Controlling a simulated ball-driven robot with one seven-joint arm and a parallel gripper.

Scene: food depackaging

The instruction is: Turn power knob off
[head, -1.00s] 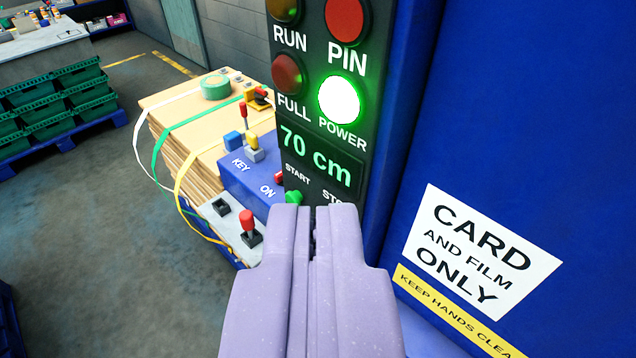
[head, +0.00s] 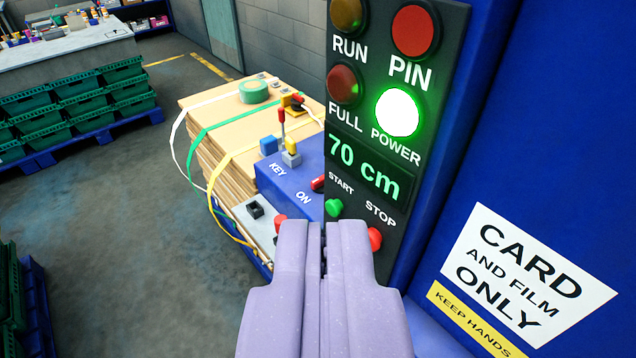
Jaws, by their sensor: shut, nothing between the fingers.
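The dark control panel (head: 395,130) stands ahead, with a bright white-green lamp (head: 397,112) above the word POWER. No knob labelled power is visible. A blue box (head: 290,182) to its left is marked KEY and ON. It carries a small red part (head: 318,183) near ON, and a yellow key-like piece (head: 291,147) stands by its top edge. My gripper (head: 324,232) is shut and empty. In the picture its tips lie below the green START button (head: 334,208) and left of the red STOP button (head: 375,239). I cannot tell whether it touches the panel.
A grey plate (head: 244,226) with a black socket and a red-topped lever, partly hidden by my gripper, lies left. Behind are strapped cardboard sheets (head: 215,150). A blue machine wall with a CARD AND FILM ONLY sign (head: 528,275) is at right.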

